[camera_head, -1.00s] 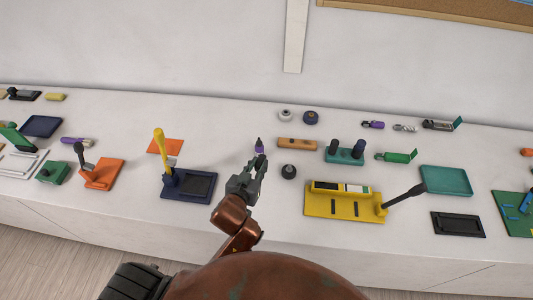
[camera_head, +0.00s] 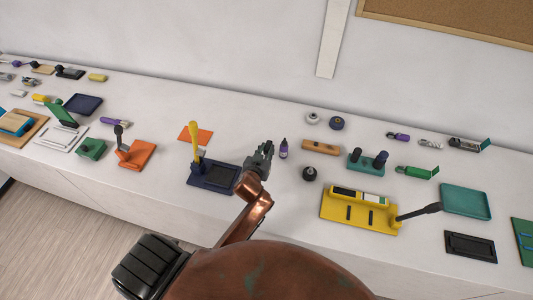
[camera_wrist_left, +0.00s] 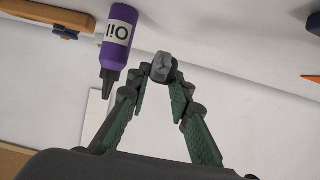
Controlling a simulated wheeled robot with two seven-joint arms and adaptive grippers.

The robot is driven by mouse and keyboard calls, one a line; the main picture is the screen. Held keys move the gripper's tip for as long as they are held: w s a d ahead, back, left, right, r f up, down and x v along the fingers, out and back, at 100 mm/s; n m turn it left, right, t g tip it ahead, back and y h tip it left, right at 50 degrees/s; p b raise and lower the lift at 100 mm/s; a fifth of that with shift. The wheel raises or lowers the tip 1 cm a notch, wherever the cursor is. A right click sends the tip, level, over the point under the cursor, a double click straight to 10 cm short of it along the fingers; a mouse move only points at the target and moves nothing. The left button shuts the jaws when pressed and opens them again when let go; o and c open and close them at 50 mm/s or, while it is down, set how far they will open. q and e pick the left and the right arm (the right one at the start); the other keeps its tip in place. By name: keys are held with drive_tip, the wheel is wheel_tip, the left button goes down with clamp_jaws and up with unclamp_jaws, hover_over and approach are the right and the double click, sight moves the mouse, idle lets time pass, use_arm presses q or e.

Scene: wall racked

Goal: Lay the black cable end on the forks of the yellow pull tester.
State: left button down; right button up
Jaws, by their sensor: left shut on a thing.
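The yellow pull tester (camera_head: 338,208) stands on the bench right of centre. It has two short black upright marks on its base, a black-and-white panel behind and a black lever at its right. I cannot make out which parts are its forks. My left gripper (camera_head: 265,150) is to the left of the tester, apart from it, just beyond the navy press. In the left wrist view its fingertips (camera_wrist_left: 162,68) close on a small grey lump (camera_wrist_left: 161,66). I cannot tell whether this is the black cable end. My right gripper is not in view.
A purple oil bottle (camera_head: 284,149) stands just right of my left gripper; it also shows in the left wrist view (camera_wrist_left: 118,40). A black round piece (camera_head: 310,174) stands between bottle and tester. The navy press (camera_head: 225,177) with its yellow handle is at the left.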

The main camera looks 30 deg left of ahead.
sight(266, 153)
use_arm(q)
drive_tip(key=shift+w+a+f, duration=0.5)
drive_tip(key=shift+w+f, duration=0.2)
drive_tip(key=shift+f, duration=1.75)
drive_tip(key=shift+f, duration=0.1)
drive_tip(key=c, duration=2.2)
unclamp_jaws()
drive_tip(key=shift+f, duration=0.15)
drive_tip(key=o, duration=0.5)
drive_tip(key=shift+c, duration=0.2)
